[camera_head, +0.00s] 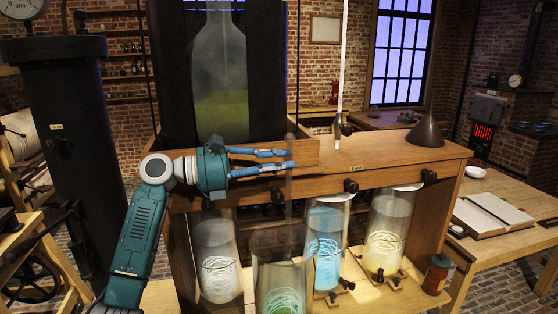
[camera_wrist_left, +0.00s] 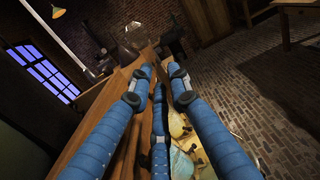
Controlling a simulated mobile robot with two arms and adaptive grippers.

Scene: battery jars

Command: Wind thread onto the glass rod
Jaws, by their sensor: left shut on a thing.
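My left gripper (camera_head: 292,158) reaches in from the left, above the jars. Its blue fingers are shut around a faint, clear upright shape (camera_head: 289,203) that looks like the glass rod. In the left wrist view the fingers (camera_wrist_left: 158,88) point away, and what they hold is hard to make out. Several glass jars hold coiled thread: white (camera_head: 219,278), green (camera_head: 284,303), blue (camera_head: 324,250) and yellow (camera_head: 384,252). The green-thread jar stands nearest, below my gripper. I cannot see thread on the rod. My right gripper is not in view.
A wooden stand (camera_head: 400,168) with black knobs rises behind the jars. It bears a dark cone (camera_head: 425,132) and a pale upright bar (camera_head: 342,60). A large bottle (camera_head: 220,80) is behind my gripper. An open book (camera_head: 490,214) lies on the right table.

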